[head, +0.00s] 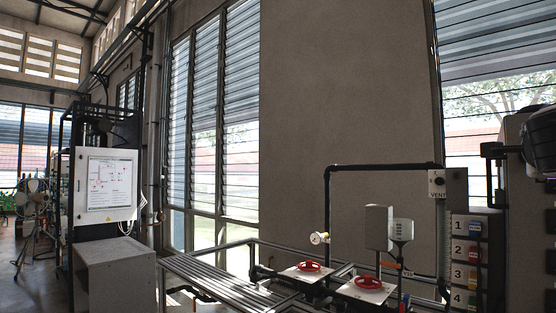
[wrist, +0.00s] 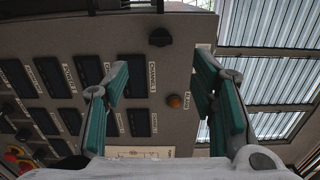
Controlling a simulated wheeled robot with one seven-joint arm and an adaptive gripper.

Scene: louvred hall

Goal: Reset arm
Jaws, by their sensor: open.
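My gripper (wrist: 160,68) shows in the wrist view with its two teal-padded fingers spread wide apart. It is open, and nothing is between the fingers. Behind the fingers is a grey control panel (wrist: 138,62) with several dark display windows. My gripper cannot be clearly made out in the head view; dark rounded parts at the right edge there are cut off by the frame.
The wrist view shows a black knob (wrist: 160,37) and an orange button (wrist: 174,101). In the head view, red handwheels (head: 369,282) (head: 308,266), a gauge (head: 319,238) and pipework (head: 328,200) stand ahead. A numbered panel (head: 470,240) is at right, a grey cabinet (head: 115,275) at left.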

